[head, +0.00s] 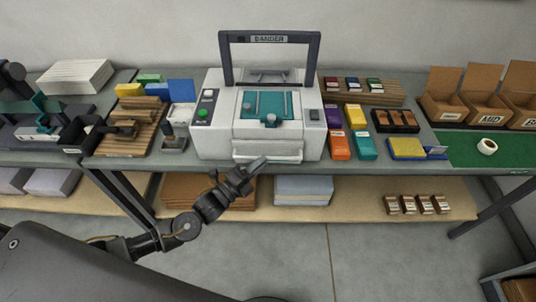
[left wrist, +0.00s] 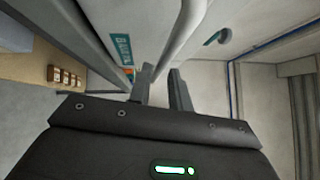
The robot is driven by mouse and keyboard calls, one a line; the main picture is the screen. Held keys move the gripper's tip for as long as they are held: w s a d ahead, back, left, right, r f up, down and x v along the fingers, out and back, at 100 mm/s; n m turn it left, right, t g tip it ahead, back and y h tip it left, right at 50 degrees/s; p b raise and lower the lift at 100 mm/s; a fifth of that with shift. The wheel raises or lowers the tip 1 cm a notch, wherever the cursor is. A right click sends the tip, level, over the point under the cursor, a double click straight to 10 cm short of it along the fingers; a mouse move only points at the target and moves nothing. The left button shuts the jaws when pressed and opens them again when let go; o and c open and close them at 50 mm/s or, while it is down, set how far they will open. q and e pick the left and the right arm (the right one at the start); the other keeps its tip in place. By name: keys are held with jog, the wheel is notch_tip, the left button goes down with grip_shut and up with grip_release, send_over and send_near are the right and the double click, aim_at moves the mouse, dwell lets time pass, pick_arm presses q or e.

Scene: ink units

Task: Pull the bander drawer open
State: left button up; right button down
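The bander (head: 215,128) is a white machine with a dark upright frame labelled BANDER, standing in the middle of the bench. Its white drawer (head: 268,148) is at the low front, with a pale bar handle along it, and looks shut. My left gripper (head: 257,166) is just below and in front of the drawer front. In the left wrist view, the two fingers (left wrist: 161,78) are apart, and the white handle bar (left wrist: 189,35) runs down to the gap between their tips. I cannot tell whether they touch it. My right gripper is not in view.
Coloured boxes (head: 338,146) stand close right of the bander. A wooden rack (head: 118,140) and a small grey stand (head: 173,143) are to its left. The bench's lower shelf (head: 350,205) holds flat stacks and small brown packs. Open floor lies in front.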

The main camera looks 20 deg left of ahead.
pick_arm(q)
jog(key=shift+p+x, duration=0.35)
jog(key=shift+x, duration=1.5)
grip_shut()
